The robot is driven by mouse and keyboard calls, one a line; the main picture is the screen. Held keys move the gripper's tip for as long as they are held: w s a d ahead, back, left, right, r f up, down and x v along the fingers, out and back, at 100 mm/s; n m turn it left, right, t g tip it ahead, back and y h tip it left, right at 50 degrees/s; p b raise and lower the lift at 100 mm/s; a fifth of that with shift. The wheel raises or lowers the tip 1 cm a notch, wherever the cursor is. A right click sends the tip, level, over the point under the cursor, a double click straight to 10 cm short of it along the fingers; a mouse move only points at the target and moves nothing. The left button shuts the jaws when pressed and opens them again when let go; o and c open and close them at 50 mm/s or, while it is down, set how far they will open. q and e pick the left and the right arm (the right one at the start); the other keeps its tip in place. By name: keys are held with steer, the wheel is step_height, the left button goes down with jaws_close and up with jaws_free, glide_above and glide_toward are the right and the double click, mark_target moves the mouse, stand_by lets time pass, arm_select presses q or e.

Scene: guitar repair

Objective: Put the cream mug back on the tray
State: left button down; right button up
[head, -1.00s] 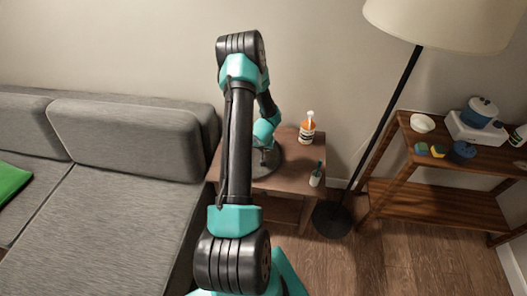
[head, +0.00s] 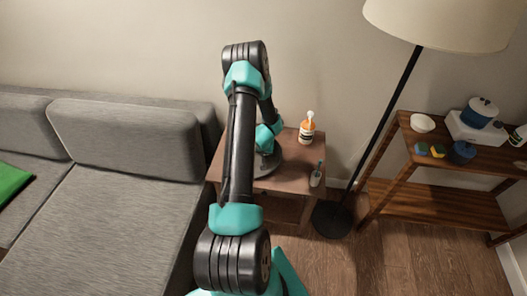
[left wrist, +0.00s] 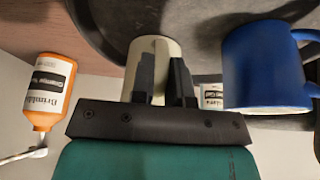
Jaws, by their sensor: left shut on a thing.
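In the left wrist view the cream mug (left wrist: 154,48) sits between the fingers of my left gripper (left wrist: 164,80), which is shut on it. A dark round tray (left wrist: 92,22) lies behind the mug there; I cannot tell if the mug touches it. A blue mug (left wrist: 262,62) is beside the cream mug, apart from it, over the tray's surface. My right gripper is not in view.
An orange bottle (head: 307,130) stands at the back right of the wooden side table (head: 282,181), and a small pale container (head: 316,177) nearer its front. A grey sofa (head: 120,190) is at left. A lamp pole (head: 383,130) and a shelf (head: 430,200) stand at right.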

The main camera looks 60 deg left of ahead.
arm_select(q)
steer(key=c, duration=1.1)
jaws_free()
steer(key=shift+f, duration=0.1)
steer(key=v, duration=1.2)
